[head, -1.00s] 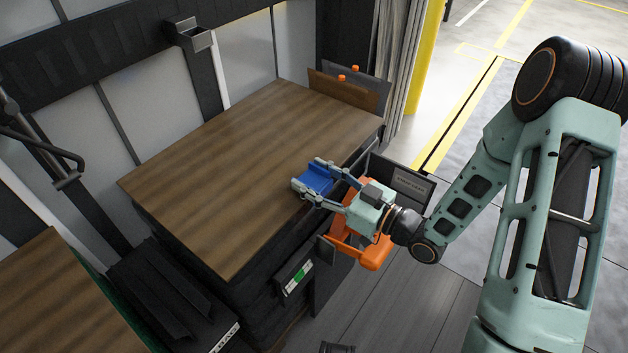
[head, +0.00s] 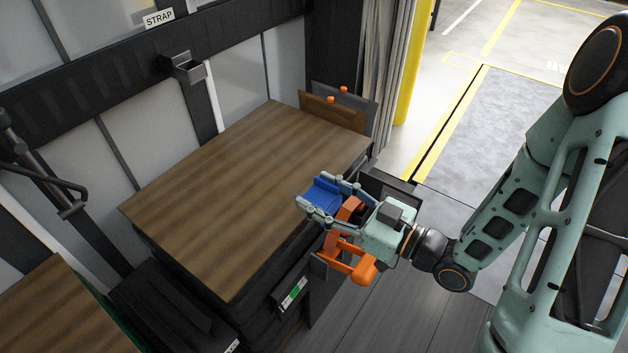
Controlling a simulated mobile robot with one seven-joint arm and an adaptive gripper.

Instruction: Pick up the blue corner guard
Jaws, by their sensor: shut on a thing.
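The blue corner guard (head: 322,194) is in the head view, at the right front edge of the wooden tabletop (head: 240,180). My gripper (head: 330,199) reaches in from the right, with its two fingers on either side of the guard. The fingers are shut on it. The guard appears at or just above the tabletop edge; I cannot tell whether it still touches the wood. Its far faces and underside are hidden.
An orange tool-like object (head: 350,262) hangs at the stack's front, below my gripper. Two panels with orange knobs (head: 335,110) stand at the back corner. A wall bracket (head: 185,66) is behind. Most of the tabletop is bare.

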